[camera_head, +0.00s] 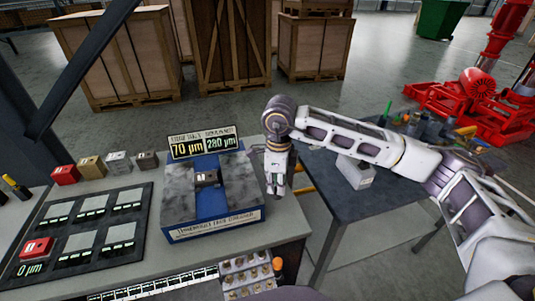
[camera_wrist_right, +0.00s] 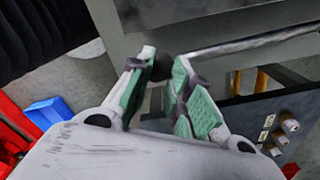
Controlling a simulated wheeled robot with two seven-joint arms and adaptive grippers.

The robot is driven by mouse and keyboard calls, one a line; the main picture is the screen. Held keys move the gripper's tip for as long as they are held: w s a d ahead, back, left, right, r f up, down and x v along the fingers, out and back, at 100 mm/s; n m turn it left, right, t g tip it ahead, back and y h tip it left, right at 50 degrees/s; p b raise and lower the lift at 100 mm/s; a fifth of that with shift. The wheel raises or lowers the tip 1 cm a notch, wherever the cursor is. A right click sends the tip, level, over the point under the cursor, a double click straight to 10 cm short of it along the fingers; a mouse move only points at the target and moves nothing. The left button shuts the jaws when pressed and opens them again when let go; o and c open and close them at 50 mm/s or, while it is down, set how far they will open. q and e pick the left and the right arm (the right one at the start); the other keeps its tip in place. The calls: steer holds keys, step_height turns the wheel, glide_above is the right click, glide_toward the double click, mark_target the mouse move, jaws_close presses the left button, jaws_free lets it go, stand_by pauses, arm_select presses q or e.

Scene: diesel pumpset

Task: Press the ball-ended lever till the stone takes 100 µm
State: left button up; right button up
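The honing machine (camera_head: 213,225) is a blue box on the bench with grey slabs on top and a small dark block (camera_head: 207,179) between them. Its display (camera_head: 203,143) reads 70 µm at left and 280 µm at right; the small labels above are hard to read. My right gripper (camera_head: 277,188) points down beside the machine's right side. In the right wrist view, the lever's rod (camera_wrist_right: 250,45) comes in from the right, and its dark ball end (camera_wrist_right: 160,70) sits between my right fingertips (camera_wrist_right: 166,78), which look closed around it. The lever is mostly hidden in the head view.
A black board (camera_head: 85,232) with several marked places lies at left, with a red block (camera_head: 37,248) at 0 µm. Several small blocks (camera_head: 92,166) stand behind it. A rack of small parts (camera_head: 247,277) is at the front. A dark table (camera_head: 350,205) stands right.

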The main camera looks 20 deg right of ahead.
steer(key=shift+w+r, duration=0.15)
steer(key=shift+r, duration=0.2)
steer(key=shift+w+r+p, duration=0.15)
steer(key=shift+r+p, duration=0.35)
steer(key=shift+r, duration=0.25)
steer(key=shift+w+r+p, duration=0.15)
steer(key=shift+r+p, duration=0.15)
steer(key=shift+r, duration=0.35)
arm_select(q)
steer(key=s+d+r+p, duration=0.3)
steer(key=d+r+p, duration=0.2)
steer(key=r, duration=0.1)
steer(key=shift+s+d+r+g+h, duration=0.2)
steer(key=shift+s+d+g+h, duration=0.1)
steer(key=shift+s+h, duration=0.1)
arm_select(e)
step_height(320, 180, up, 12)
steer(key=w, duration=0.3)
